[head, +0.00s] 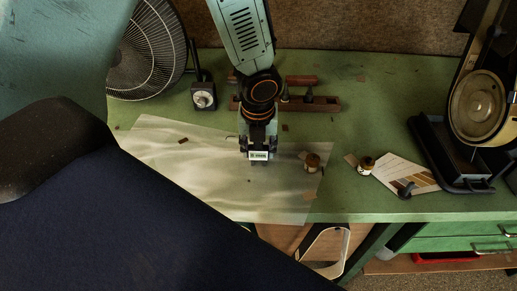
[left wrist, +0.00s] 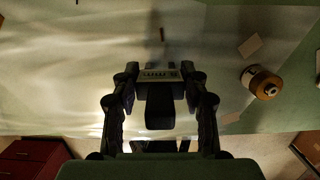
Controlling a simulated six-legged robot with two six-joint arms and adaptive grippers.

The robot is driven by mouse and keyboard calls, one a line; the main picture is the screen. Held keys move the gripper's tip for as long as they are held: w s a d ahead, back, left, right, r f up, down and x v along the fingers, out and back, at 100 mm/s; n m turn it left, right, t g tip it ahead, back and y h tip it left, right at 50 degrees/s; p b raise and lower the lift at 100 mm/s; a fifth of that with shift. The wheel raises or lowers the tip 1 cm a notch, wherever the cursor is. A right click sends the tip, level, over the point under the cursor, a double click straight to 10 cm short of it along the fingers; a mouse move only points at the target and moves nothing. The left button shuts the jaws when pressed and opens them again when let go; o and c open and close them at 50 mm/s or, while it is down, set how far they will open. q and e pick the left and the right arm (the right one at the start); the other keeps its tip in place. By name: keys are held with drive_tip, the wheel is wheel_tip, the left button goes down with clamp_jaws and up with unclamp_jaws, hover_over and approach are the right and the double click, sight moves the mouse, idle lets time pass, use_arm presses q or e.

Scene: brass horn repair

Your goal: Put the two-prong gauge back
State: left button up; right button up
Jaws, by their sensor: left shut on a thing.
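My left gripper (head: 258,158) hangs over the pale sheet on the green bench, pointing down. It is shut on a small dark piece with a pale marked face (head: 258,155), which also shows between the fingertips in the left wrist view (left wrist: 158,75). It looks like the two-prong gauge, but I cannot make out its prongs. The left gripper also shows in the left wrist view (left wrist: 160,88). A long brown wooden rack (head: 325,103) lies behind the gripper with small dark pieces on it; the arm hides part of it. My right gripper is not in view.
A pale translucent sheet (head: 200,180) covers the bench middle. A small dial box (head: 204,96) and a fan (head: 148,50) stand behind left. A black stand (head: 445,155) is at right.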

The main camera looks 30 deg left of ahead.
use_arm(q)
drive_tip(key=shift+w+a+f, duration=0.1)
drive_tip(key=o, duration=0.9)
drive_tip(key=shift+a+f, duration=0.15)
drive_tip(key=shift+a, duration=0.05)
drive_tip(key=o, duration=0.3)
drive_tip(key=shift+s+d+r, duration=0.2)
drive_tip(key=shift+d, duration=0.05)
drive_tip(key=shift+w+a, duration=0.15)
drive_tip(key=shift+r, duration=0.3)
drive_tip(key=r+p, duration=0.1)
drive_tip(key=r, duration=0.2)
drive_tip(key=s+r+p, duration=0.1)
drive_tip(key=r+p, duration=0.1)
drive_tip(key=r, duration=0.2)
drive_tip(key=r+p, duration=0.2)
drive_tip(key=r, duration=0.1)
drive_tip(key=shift+s+d+r, duration=0.15)
drive_tip(key=shift+s+d, duration=0.05)
drive_tip(key=shift+d, duration=0.2)
drive_tip(key=shift+r, duration=0.35)
drive_tip(key=shift+s+d+r, duration=0.15)
drive_tip(key=shift+r, duration=0.05)
